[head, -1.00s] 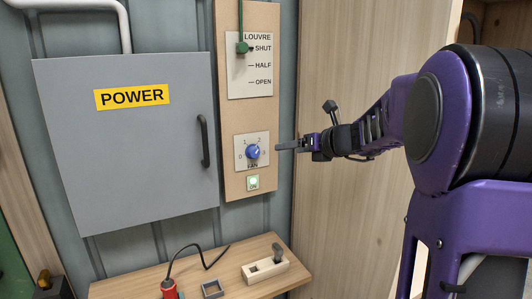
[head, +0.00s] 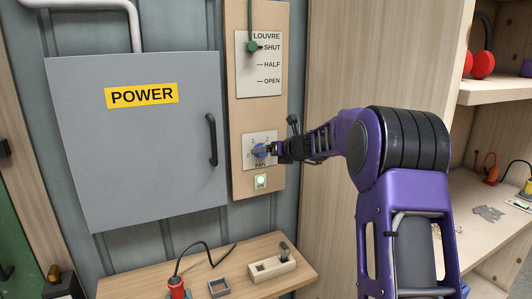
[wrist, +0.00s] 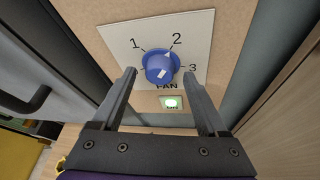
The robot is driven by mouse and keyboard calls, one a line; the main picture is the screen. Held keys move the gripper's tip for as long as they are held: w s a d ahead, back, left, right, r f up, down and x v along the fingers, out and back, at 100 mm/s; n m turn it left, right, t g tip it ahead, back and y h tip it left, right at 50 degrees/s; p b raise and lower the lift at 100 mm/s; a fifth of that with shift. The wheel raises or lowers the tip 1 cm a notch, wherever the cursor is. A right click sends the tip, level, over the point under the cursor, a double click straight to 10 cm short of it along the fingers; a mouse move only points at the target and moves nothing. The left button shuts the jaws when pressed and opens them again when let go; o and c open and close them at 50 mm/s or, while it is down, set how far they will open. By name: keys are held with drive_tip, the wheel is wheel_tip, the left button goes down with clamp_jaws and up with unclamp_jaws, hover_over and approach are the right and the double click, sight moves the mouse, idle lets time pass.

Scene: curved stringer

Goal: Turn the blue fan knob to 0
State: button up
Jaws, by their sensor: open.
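The blue fan knob (head: 258,151) sits on a white plate marked 0 to 3 on the wooden panel. In the wrist view the knob (wrist: 160,66) shows a white mark near its edge pointing toward 2. My gripper (head: 268,150) is at the knob from the right in the head view and partly hides it. In the wrist view my gripper (wrist: 159,76) is open, with one finger to each side of the knob and a gap showing on both sides. The 0 is hidden behind the left finger in that view.
A green ON light (head: 261,181) is lit below the knob. The louvre lever (head: 253,46) is above, at SHUT. The grey POWER cabinet (head: 140,150) with its dark handle (head: 212,139) stands to the left. A wooden shelf (head: 240,262) with small items is below.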

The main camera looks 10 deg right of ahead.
drive_tip(key=shift+w+a+f, duration=0.1)
drive_tip(key=shift+w+f, duration=0.05)
drive_tip(key=shift+w, duration=0.15)
clamp_jaws()
idle(0.5)
